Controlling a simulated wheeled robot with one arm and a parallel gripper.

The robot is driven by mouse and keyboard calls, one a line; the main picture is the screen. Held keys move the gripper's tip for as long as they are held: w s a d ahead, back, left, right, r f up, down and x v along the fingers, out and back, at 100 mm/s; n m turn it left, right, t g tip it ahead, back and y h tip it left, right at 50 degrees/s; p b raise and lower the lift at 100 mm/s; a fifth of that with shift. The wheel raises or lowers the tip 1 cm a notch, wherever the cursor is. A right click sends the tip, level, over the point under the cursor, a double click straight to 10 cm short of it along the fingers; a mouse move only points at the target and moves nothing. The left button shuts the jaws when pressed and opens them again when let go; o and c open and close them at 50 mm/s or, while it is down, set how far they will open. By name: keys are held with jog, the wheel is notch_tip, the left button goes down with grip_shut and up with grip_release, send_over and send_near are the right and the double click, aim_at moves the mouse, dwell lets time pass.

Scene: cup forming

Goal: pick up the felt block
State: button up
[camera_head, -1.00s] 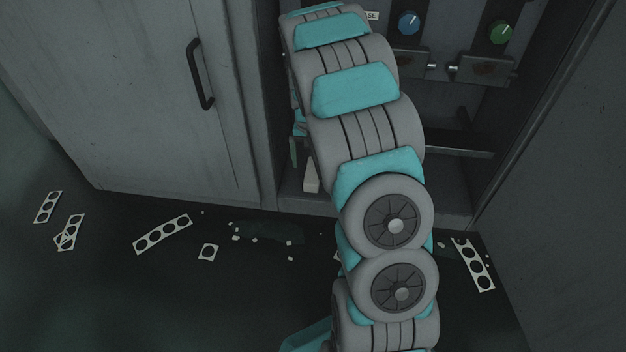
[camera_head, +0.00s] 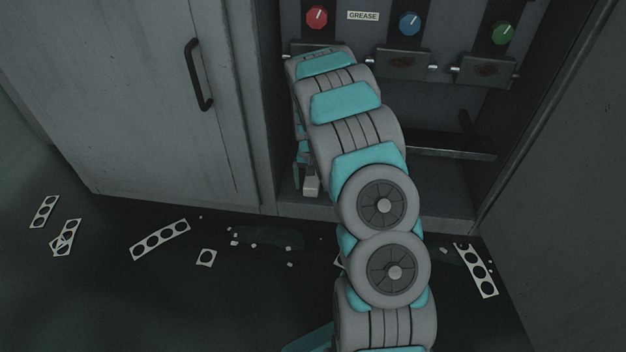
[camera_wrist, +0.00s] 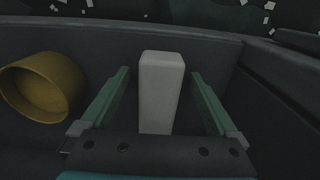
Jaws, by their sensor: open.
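The felt block (camera_wrist: 162,90) is a pale, upright-looking block in the middle of the wrist view. It stands between the two green fingers of my gripper (camera_wrist: 160,88), with a gap on each side. My gripper is open and not touching the block there. In the head view a small pale part of the block (camera_head: 311,186) shows low in the cabinet opening, beside my gripper (camera_head: 299,178). My arm hides most of the gripper in that view.
A yellow-brown cup (camera_wrist: 43,87) lies tilted left of the gripper. The cabinet's front lip (camera_head: 440,218) runs below the opening. A dark bar (camera_head: 450,145) crosses inside. Red (camera_head: 317,18), blue (camera_head: 409,23) and green (camera_head: 502,34) knobs sit above. Punched strips (camera_head: 160,240) litter the floor.

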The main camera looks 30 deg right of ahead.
jog(key=c, duration=1.5)
